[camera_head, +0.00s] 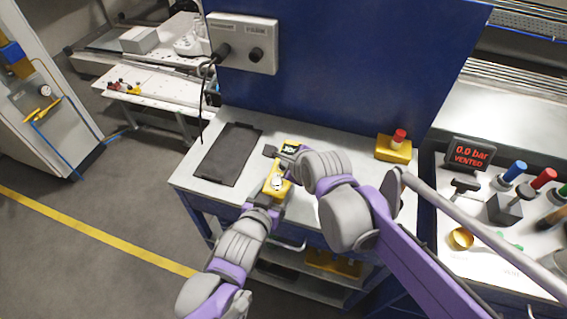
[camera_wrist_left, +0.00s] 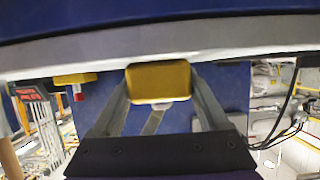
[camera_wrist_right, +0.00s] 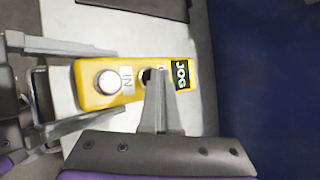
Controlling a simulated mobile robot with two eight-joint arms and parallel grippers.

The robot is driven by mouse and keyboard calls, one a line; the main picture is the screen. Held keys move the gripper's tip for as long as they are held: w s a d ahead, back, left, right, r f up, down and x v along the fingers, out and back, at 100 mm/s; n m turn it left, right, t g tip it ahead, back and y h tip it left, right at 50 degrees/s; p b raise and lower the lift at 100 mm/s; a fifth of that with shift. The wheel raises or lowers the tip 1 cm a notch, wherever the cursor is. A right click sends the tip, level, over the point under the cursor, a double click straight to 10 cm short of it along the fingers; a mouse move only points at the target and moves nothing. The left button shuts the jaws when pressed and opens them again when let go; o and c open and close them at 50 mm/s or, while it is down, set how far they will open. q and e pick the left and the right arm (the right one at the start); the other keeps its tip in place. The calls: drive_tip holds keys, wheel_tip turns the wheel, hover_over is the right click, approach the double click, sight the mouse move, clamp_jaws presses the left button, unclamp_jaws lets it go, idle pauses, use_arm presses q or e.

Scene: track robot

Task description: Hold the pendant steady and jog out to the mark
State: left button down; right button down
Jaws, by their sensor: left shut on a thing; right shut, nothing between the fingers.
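The yellow pendant (camera_head: 269,184) is at the front edge of the bench. In the right wrist view the pendant (camera_wrist_right: 118,66) shows a JOG label, a pale round button marked IN, and a dark button partly hidden by my finger. My left gripper (camera_wrist_left: 160,88) is shut on the pendant, one finger on each side of its yellow end. My right gripper (camera_wrist_right: 157,78) is shut and empty, its tips over the dark button; whether they press it I cannot tell. I cannot make out the mark.
A dark flat plate (camera_head: 228,154) lies on the bench left of the pendant. A yellow box with a red button (camera_head: 393,149) stands at the back right. A grey control box (camera_head: 243,43) hangs on the blue panel. A display (camera_head: 470,155) reads 0.0 bar VENTED.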

drive_tip(key=shift+r, duration=0.1)
idle(0.4)
drive_tip(key=shift+r, duration=0.8)
wheel_tip(320, 180, up, 5)
idle(0.4)
use_arm(q)
unclamp_jaws()
idle(0.3)
